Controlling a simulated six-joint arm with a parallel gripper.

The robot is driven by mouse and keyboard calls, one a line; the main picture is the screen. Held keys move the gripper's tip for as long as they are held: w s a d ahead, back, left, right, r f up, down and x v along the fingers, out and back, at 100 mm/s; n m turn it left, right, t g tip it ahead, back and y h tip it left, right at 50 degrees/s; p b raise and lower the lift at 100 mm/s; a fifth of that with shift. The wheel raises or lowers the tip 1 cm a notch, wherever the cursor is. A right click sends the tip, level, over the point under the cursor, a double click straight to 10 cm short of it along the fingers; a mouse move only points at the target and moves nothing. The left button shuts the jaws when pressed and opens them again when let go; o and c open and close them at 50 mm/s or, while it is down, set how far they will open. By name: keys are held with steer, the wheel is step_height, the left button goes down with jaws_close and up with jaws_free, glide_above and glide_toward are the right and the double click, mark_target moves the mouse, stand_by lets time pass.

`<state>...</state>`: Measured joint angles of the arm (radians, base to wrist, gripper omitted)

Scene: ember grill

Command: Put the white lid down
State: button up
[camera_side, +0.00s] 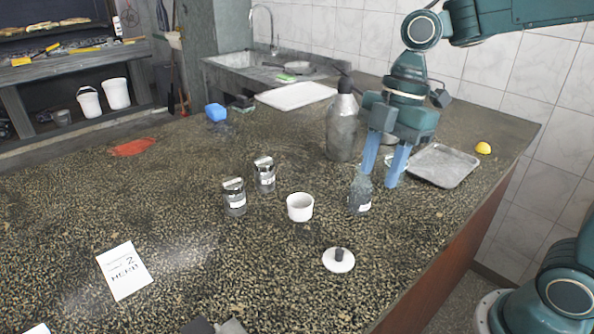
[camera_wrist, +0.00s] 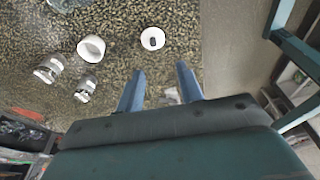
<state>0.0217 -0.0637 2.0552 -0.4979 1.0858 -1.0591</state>
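The white lid (camera_side: 339,264) with a dark knob lies flat on the speckled counter, near its front right edge, knob up. It also shows in the wrist view (camera_wrist: 147,39), beyond my fingertips. My gripper (camera_side: 378,180) is above the counter, behind the lid in the side view. Its two blue fingers are apart with nothing held between them; they also show spread in the wrist view (camera_wrist: 160,70). An open white pot (camera_side: 300,208) stands to the left of and behind the lid. The lid is apart from the pot and my fingers.
A clear glass bottle (camera_side: 360,194) stands close to my fingers. Two lidded jars (camera_side: 235,199) (camera_side: 265,177) stand left of the pot. A grey bottle (camera_side: 342,130) and metal tray (camera_side: 443,167) are behind. A marked card (camera_side: 124,271) lies left. Counter around the lid is clear.

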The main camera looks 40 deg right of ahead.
steer(key=s+d+m+t+h, duration=0.1)
steer(key=s+d+m+t, duration=0.1)
steer(key=s+m, duration=0.4)
steer(key=s+d+r+m+t+h, duration=0.1)
steer(key=s+d+m+t, duration=0.2)
steer(key=s+m, duration=0.3)
steer(key=d+m, duration=0.1)
steer(key=m, duration=0.4)
steer(key=shift+d+h, duration=0.3)
steer(key=shift+d, duration=0.05)
